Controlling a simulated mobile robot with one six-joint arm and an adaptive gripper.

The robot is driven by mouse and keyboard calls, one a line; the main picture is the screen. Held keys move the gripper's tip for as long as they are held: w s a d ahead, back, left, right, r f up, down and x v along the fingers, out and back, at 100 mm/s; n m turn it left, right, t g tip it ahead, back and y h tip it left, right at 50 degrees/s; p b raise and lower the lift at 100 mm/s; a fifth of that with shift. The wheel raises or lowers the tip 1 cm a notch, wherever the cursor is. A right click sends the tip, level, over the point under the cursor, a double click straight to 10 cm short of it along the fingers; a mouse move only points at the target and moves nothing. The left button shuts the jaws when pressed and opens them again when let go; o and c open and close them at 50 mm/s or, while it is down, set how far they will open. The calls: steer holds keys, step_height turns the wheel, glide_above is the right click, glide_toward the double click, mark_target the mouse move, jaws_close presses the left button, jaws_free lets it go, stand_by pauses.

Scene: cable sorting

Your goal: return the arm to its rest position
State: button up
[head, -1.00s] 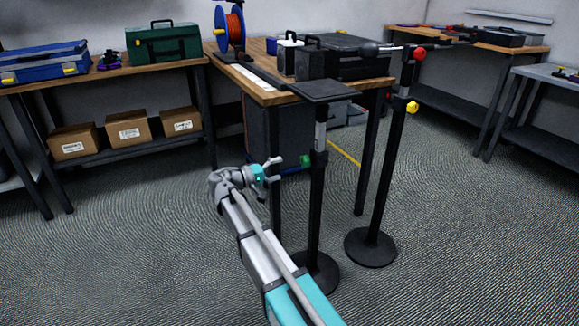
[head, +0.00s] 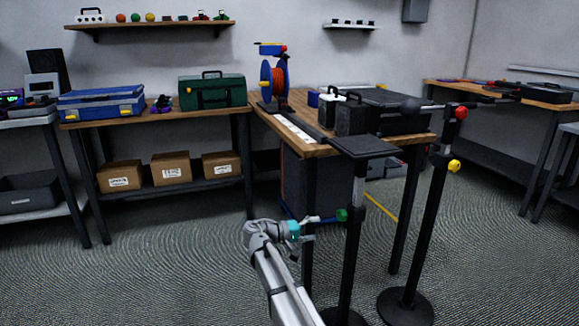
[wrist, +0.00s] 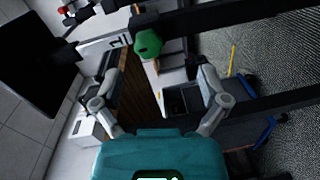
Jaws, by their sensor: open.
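My gripper (head: 311,229) is in front of the wooden workbench, below its top, near a black stand with a flat top plate (head: 362,145). In the wrist view my gripper (wrist: 160,80) has its two grey fingers spread wide with nothing between them. A green knob (head: 342,215) on the stand's post lies just beyond the fingertips. The knob also shows in the wrist view (wrist: 148,44), and I cannot tell that anything touches it. My arm reaches up from the bottom of the head view.
A second black stand (head: 434,225) with red and yellow knobs is to the right. The workbench (head: 310,148) carries a cable reel (head: 274,80) and a black case (head: 385,112). Cardboard boxes (head: 172,169) sit on a shelf at left. The floor at left is clear.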

steer(key=s+d+f+g+y+p, duration=0.25)
steer(key=s+d+f+y, duration=0.2)
steer(key=s, duration=0.45)
steer(key=s+d+f+g+y+p, duration=0.2)
steer(key=s+d+f+y+p, duration=0.15)
steer(key=s+d+y, duration=0.35)
steer(key=s+a+m+y+p, duration=0.1)
steer(key=s+a+y, duration=0.1)
steer(key=s, duration=0.2)
steer(key=s+a+y+p, duration=0.1)
steer(key=s+a+y, duration=0.1)
steer(key=s+y, duration=0.15)
step_height(320, 180, up, 38)
steer(key=h+p, duration=0.1)
steer(key=p, duration=3.7)
steer(key=shift+s+d+f, duration=0.2)
steer(key=shift+s+f, duration=0.05)
steer(key=shift+s, duration=0.05)
